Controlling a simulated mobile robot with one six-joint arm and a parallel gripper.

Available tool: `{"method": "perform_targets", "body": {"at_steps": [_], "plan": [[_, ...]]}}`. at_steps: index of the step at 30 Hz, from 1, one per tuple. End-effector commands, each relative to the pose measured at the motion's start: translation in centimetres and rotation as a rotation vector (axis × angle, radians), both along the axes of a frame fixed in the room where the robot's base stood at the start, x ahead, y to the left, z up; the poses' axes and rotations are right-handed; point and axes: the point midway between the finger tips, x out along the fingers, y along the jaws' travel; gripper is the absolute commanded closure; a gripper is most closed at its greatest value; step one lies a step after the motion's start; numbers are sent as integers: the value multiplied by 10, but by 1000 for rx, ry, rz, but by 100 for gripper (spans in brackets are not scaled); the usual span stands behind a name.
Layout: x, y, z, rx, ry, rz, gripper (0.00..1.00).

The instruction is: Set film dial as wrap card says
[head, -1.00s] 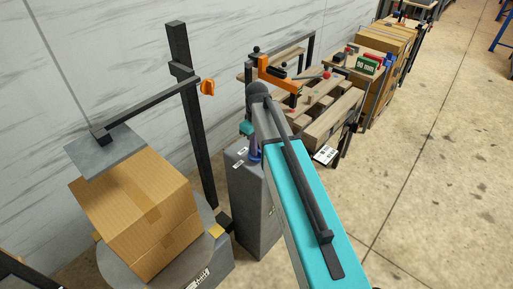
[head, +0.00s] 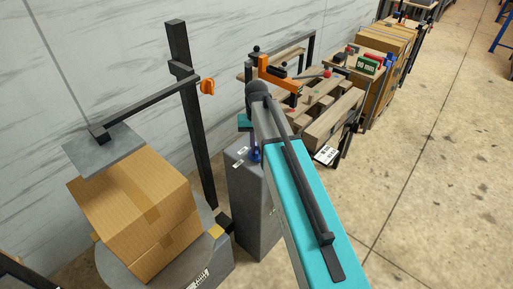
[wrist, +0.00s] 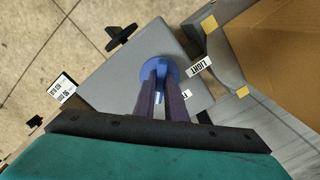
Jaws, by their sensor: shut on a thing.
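A blue round dial (wrist: 160,72) sits on the flat top of a grey cabinet (wrist: 128,75). My gripper (wrist: 161,86) is shut on the dial, its two purple fingers on either side of the dial's grip. A white label reading LIGHT (wrist: 198,66) lies to the right of the dial in the wrist view. In the head view the grey cabinet (head: 251,208) stands under my arm, which hides most of the dial. I cannot make out a wrap card that I can read for certain.
A carton (head: 140,205) stands on a grey turntable (head: 113,262) left of the cabinet, under a pressing plate (head: 103,151) on a black mast (head: 190,115). The floor at right is clear.

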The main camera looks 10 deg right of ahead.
Motion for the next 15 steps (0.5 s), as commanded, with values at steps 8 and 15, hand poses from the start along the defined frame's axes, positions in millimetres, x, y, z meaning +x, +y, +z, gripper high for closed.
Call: {"method": "perform_targets", "body": {"at_steps": [8, 15], "plan": [[-1, 1, 0, 0, 3, -185, 100], [-1, 1, 0, 0, 3, -260, 100]]}}
